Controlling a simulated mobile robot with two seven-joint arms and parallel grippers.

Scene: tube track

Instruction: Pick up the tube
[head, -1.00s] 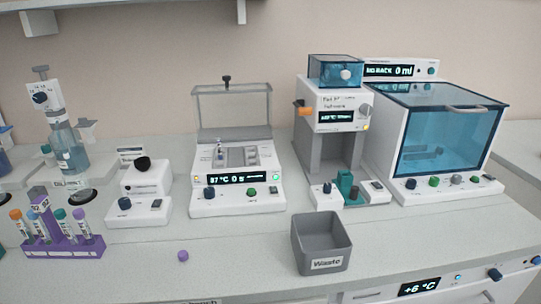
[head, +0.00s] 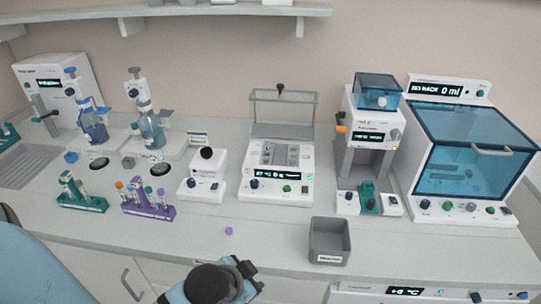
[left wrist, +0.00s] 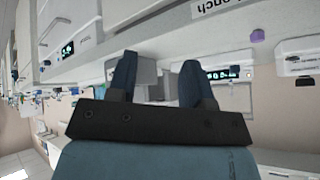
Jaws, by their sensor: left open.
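Several capped tubes (head: 134,192) stand in the purple rack (head: 160,212) on the left half of the bench in the head view. More tubes (head: 70,183) stand in the green rack (head: 82,203) beside it. I cannot tell which tube is meant. A small purple cap (head: 228,231) lies loose on the bench; it also shows in the left wrist view (left wrist: 257,35). My left gripper (head: 248,275) is at the bottom of the head view, in front of the bench. In the left wrist view its fingers (left wrist: 157,75) are apart with nothing held between them. My right gripper is not seen.
A grey waste bin (head: 330,241) stands near the front edge, right of the cap. A heating block device (head: 276,185), a capping machine (head: 372,135) and a blue-windowed cabinet (head: 465,150) line the back. Bottle dispensers (head: 152,125) stand at back left. Bench around the cap is clear.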

